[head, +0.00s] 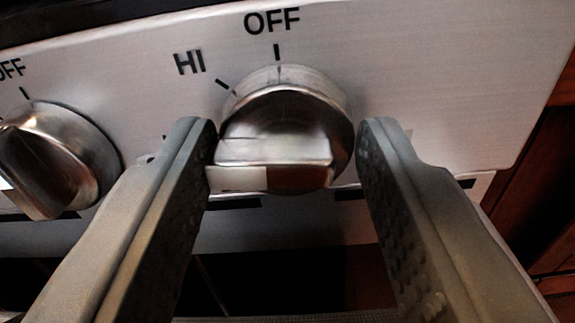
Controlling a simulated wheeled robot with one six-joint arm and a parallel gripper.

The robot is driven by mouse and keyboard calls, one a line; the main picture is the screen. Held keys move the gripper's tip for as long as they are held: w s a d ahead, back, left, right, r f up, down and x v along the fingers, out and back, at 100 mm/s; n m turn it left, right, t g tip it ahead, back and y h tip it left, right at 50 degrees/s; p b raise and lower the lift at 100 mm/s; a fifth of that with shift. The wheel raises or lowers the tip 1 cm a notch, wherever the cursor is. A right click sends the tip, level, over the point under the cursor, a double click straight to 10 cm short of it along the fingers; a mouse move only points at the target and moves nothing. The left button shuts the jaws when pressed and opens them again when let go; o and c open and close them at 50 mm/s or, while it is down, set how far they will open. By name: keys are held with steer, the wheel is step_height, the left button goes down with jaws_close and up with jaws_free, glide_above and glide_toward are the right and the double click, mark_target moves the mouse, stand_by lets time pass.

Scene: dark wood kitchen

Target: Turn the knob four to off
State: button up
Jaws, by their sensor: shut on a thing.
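A silver stove knob (285,110) sits on the light front panel, in the middle of the head view. "OFF" is printed above it with a tick mark, and "HI" to its upper left with another tick. The knob's raised grip bar lies roughly level across the picture. I cannot tell clearly which mark it points to. My gripper (285,138) is shut on this knob, one ridged finger at its left side and one at its right. The fingers partly cover the panel beside it.
A second silver knob (55,160) stands to the left, its own "OFF" label cut by the picture's edge. My left finger is close to it. The panel (440,70) is bare on the right, up to dark wood cabinetry (545,180). A dark oven front shows below.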

steer(key=m, duration=0.8)
steer(key=shift+d+f+m, duration=0.1)
steer(key=shift+m, duration=0.3)
steer(key=m, duration=0.4)
steer(key=shift+f+m, duration=0.1)
steer(key=shift+m, duration=1.7)
steer(key=o, duration=0.9)
steer(key=shift+o, duration=0.2)
steer(key=s, duration=1.7)
steer(key=shift+s, duration=0.2)
